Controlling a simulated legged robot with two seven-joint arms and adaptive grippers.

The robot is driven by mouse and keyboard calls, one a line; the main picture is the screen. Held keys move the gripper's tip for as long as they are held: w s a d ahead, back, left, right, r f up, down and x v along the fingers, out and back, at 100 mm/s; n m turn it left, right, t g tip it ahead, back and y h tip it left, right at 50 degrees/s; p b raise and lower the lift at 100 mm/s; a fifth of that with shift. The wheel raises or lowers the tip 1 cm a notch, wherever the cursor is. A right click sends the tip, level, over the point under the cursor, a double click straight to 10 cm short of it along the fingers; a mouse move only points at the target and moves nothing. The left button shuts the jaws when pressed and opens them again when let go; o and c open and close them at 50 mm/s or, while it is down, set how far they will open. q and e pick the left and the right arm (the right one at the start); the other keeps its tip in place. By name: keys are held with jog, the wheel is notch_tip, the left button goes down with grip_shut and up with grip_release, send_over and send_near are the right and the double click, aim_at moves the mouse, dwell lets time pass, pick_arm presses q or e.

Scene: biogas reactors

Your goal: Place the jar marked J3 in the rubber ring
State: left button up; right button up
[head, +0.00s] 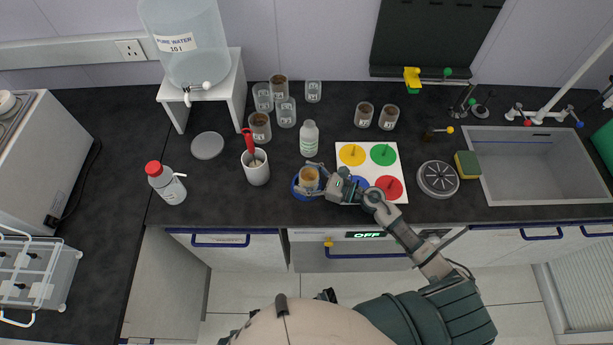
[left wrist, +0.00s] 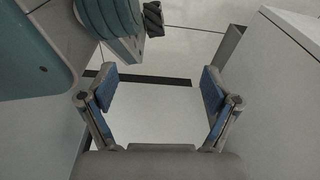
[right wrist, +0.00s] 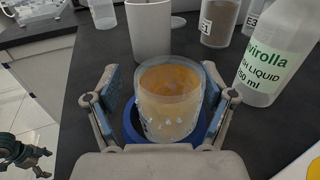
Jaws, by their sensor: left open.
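A clear jar with orange-brown contents (head: 310,178) stands at the counter's front, within the outline of the blue rubber ring (head: 296,190). In the right wrist view the jar (right wrist: 169,100) looks upright, and the ring (right wrist: 131,122) shows on both sides of its base. I cannot tell how its base sits in the ring, and no J3 mark is readable. My right gripper (right wrist: 163,92) is open around the jar, with a visible gap at the left finger. My left gripper (left wrist: 158,92) is open and empty, low in front of the cabinets.
A white cup (head: 256,168) and a labelled bottle (head: 309,140) stand close behind the jar. Several more jars (head: 260,128) are farther back. A red-capped bottle (head: 167,184) stands left.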

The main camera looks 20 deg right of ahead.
aim_at(317, 181)
jog(key=shift+a, duration=0.2)
jog(key=shift+s+d, duration=0.1)
jog(key=shift+d, duration=0.25)
jog(key=d, duration=0.1)
jog(key=s+d, duration=0.1)
jog(key=d, duration=0.1)
jog(key=shift+s+f+b, duration=0.1)
jog(key=shift+f+b, duration=0.05)
jog(key=shift+b, duration=0.15)
jog(key=b+v, duration=0.1)
jog(key=v, duration=0.3)
jog(key=shift+s, duration=0.1)
jog(key=shift+s+d, duration=0.1)
jog(key=shift+s, duration=0.1)
pick_arm(q)
jog(key=shift+w+d+r, duration=0.2)
jog(key=shift+w+r, duration=0.5)
jog(key=shift+w, duration=0.1)
jog(key=shift+w+d+r, duration=0.2)
jog(key=shift+w+r, duration=0.45)
jog(key=shift+w, duration=0.15)
pick_arm(e)
jog(key=shift+s+a+r, duration=0.15)
jog(key=shift+a+r, duration=0.1)
jog(key=shift+a, duration=0.05)
